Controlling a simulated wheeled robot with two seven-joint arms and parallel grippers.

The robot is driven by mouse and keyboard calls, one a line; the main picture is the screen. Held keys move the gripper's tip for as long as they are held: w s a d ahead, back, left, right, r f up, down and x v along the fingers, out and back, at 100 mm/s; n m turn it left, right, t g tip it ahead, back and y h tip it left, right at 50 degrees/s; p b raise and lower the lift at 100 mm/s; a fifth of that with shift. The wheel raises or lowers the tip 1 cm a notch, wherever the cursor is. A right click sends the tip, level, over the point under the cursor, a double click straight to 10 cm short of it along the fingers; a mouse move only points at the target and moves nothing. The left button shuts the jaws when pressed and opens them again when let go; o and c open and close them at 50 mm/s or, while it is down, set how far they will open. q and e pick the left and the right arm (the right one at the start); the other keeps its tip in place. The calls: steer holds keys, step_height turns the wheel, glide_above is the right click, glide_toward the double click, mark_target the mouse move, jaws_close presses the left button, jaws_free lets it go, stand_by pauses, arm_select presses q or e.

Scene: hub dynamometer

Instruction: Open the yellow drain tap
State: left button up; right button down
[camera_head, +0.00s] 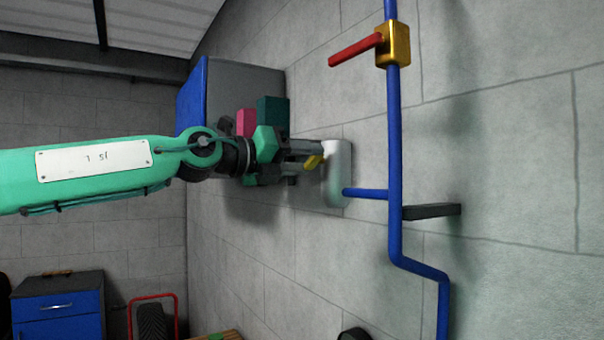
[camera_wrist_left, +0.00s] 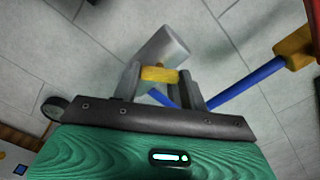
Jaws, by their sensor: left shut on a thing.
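The yellow drain tap (camera_head: 315,161) is a small yellow handle beside a pale grey cylinder (camera_head: 338,178) that joins a blue pipe. My left gripper (camera_head: 307,158) reaches it from the left, and its fingers partly hide the tap. In the left wrist view the yellow tap (camera_wrist_left: 160,75) lies crosswise between the two fingers of my left gripper (camera_wrist_left: 160,82), which is shut on it. The grey cylinder (camera_wrist_left: 163,44) shows just beyond the fingers. My right gripper is in neither view.
A blue pipe (camera_head: 394,130) runs past the cylinder, with a brass valve (camera_head: 396,45) and red lever (camera_head: 355,50). A dark bracket (camera_head: 432,211) sticks out beside the pipe. A blue and grey box (camera_head: 225,85) is behind my left gripper. A blue drawer cabinet (camera_head: 58,303) stands lower left.

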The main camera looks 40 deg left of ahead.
arm_select(q)
steer(key=n+b, duration=0.1)
steer(key=n, duration=0.1)
steer(key=shift+f+n, duration=0.1)
steer(key=shift+n, duration=1.2)
steer(key=n, duration=0.4)
steer(key=shift+n, duration=0.3)
steer(key=o, duration=1)
